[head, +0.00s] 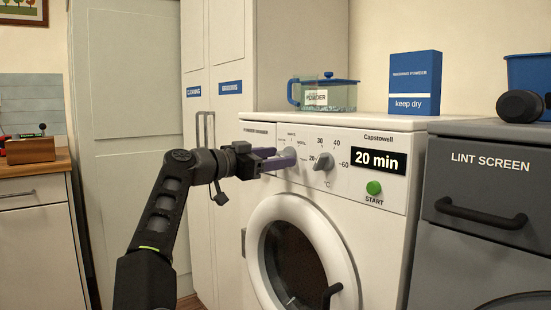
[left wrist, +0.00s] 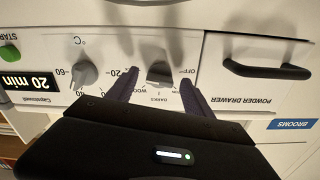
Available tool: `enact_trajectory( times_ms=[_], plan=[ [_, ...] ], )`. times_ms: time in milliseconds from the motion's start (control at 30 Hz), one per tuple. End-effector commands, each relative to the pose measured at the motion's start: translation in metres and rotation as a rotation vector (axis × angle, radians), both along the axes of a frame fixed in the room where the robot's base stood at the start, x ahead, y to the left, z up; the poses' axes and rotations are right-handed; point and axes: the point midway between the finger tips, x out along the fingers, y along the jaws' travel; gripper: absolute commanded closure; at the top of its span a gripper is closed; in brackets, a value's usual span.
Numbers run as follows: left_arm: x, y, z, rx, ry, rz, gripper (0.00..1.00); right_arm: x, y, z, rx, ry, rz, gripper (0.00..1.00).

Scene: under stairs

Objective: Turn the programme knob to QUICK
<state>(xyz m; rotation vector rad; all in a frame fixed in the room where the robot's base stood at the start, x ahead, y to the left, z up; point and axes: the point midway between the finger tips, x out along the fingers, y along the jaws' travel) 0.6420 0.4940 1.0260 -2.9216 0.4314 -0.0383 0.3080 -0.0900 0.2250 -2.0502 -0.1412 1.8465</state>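The white washing machine (head: 375,200) has a control panel with a display (head: 378,161) reading "20 min". Which label the knob points at I cannot tell. My right gripper is not in view.
The temperature knob (head: 323,162) is just right of my fingers, with the green START button (head: 374,188) farther right. The powder drawer handle (left wrist: 267,69) is on the other side. The round door (head: 300,255) is below. A grey LINT SCREEN machine (head: 480,190) stands at right.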

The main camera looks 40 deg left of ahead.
Motion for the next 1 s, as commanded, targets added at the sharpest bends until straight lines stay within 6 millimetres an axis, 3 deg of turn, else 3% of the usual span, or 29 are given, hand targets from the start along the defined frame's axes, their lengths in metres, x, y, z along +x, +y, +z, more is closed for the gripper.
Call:
enact_trajectory(
  times_ms=[333, 733, 1000],
  plan=[
    [-0.007, 0.002, 0.000, 0.001, -0.002, 0.002, 0.40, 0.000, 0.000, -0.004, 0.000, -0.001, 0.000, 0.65],
    [-0.063, 0.020, -0.002, 0.000, -0.001, 0.004, 0.40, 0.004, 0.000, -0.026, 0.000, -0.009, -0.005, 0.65],
    [-0.075, 0.023, 0.000, -0.001, -0.001, 0.000, 0.40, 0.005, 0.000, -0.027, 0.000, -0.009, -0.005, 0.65]
  ],
)
